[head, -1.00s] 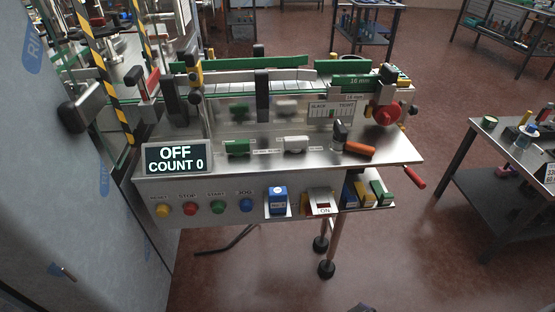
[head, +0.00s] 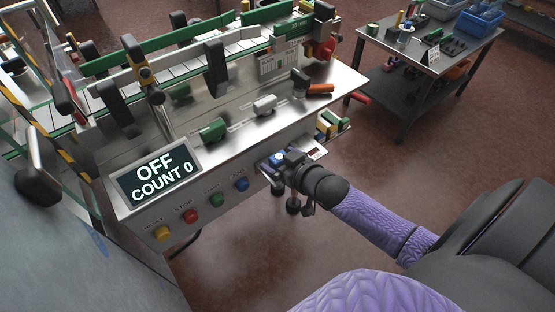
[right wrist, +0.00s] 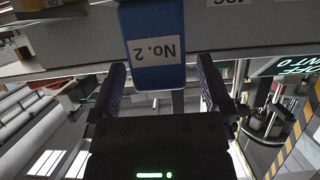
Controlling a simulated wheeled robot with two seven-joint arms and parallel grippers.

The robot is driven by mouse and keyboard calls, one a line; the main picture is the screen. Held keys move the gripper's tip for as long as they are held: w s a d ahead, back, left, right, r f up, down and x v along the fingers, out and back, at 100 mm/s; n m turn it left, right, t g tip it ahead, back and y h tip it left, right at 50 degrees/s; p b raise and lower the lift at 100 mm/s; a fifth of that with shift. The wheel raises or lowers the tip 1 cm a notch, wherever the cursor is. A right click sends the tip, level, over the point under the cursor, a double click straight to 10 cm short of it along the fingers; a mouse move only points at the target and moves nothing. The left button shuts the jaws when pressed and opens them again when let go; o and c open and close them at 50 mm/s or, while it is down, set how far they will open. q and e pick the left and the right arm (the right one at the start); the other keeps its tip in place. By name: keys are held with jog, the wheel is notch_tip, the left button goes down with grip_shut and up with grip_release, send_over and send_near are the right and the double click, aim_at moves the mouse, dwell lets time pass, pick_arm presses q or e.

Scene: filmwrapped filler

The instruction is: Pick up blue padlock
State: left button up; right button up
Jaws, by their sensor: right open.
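The blue padlock (right wrist: 153,45) has a white label reading "No. 2", upside down in the right wrist view. It hangs at the front panel of the machine, and its near end lies between the two fingers of my right gripper (right wrist: 160,70). The fingers are open, with a visible gap on each side of the padlock. In the head view my right gripper (head: 282,160) is at the panel, right of the blue button, and hides most of the padlock. My left gripper is not in view.
The machine's sign (head: 158,182) reads OFF, COUNT 0. Yellow, red, green and blue buttons (head: 241,184) line the panel. Several coloured boxes (head: 331,124) sit on a shelf right of my gripper. A side table (head: 425,62) with bins stands at upper right, with open floor before it.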

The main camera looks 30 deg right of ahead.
jog(key=x, duration=0.2)
jog(key=shift+w+f+b, duration=0.3)
jog(key=shift+f+b, duration=0.05)
jog(key=shift+r, duration=0.15)
jog(key=c, duration=0.4)
grip_shut()
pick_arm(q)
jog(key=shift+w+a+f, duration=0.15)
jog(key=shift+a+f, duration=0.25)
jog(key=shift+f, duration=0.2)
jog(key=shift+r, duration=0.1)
pick_arm(e)
jog(key=shift+r, duration=0.1)
